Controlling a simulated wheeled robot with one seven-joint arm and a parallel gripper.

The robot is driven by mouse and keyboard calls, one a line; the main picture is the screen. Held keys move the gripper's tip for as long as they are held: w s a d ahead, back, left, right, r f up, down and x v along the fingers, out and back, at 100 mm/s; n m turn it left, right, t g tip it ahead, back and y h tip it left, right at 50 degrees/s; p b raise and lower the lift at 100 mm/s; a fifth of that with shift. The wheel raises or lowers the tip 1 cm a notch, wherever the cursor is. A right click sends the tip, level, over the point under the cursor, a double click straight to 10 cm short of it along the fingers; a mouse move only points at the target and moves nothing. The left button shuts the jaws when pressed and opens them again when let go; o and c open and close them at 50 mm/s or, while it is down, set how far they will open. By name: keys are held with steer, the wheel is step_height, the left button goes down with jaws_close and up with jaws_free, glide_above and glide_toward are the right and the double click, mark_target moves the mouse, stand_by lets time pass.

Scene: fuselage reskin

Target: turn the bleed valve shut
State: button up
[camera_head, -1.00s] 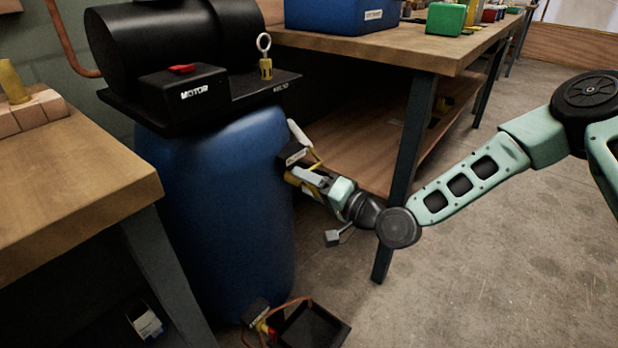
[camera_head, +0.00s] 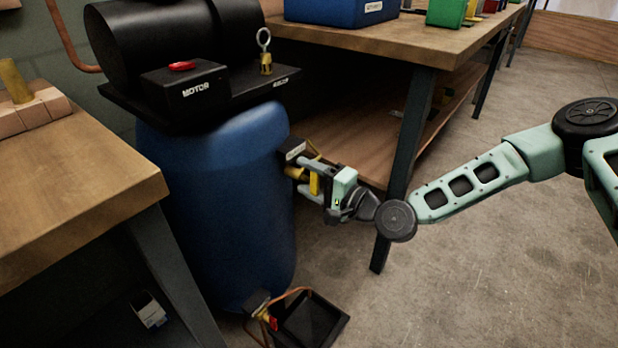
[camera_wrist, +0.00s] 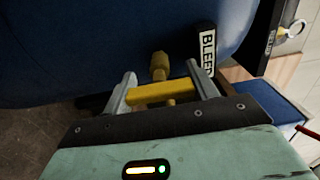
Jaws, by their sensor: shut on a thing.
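The bleed valve has a yellow bar handle (camera_wrist: 160,93) on a brass stem (camera_wrist: 159,66) that comes out of the blue tank (camera_head: 215,200). My gripper (camera_wrist: 163,88) is shut on the handle, with one grey finger at each end of the bar. In the head view my gripper (camera_head: 309,178) is at the tank's right side, and the yellow handle (camera_head: 315,184) shows roughly upright between the fingers.
A black motor box (camera_head: 184,90) and platform sit on the tank. A workbench (camera_head: 430,50) stands behind, its leg (camera_head: 400,190) close to my wrist. A black tray (camera_head: 322,322) and a small red-handled valve (camera_head: 271,323) are low at the tank's foot. Floor at right is clear.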

steer(key=o, duration=1)
steer(key=shift+d, duration=0.1)
steer(key=p+v, duration=0.2)
steer(key=v, duration=1.5)
steer(key=shift+s+d+f, duration=0.1)
steer(key=shift+s, duration=0.05)
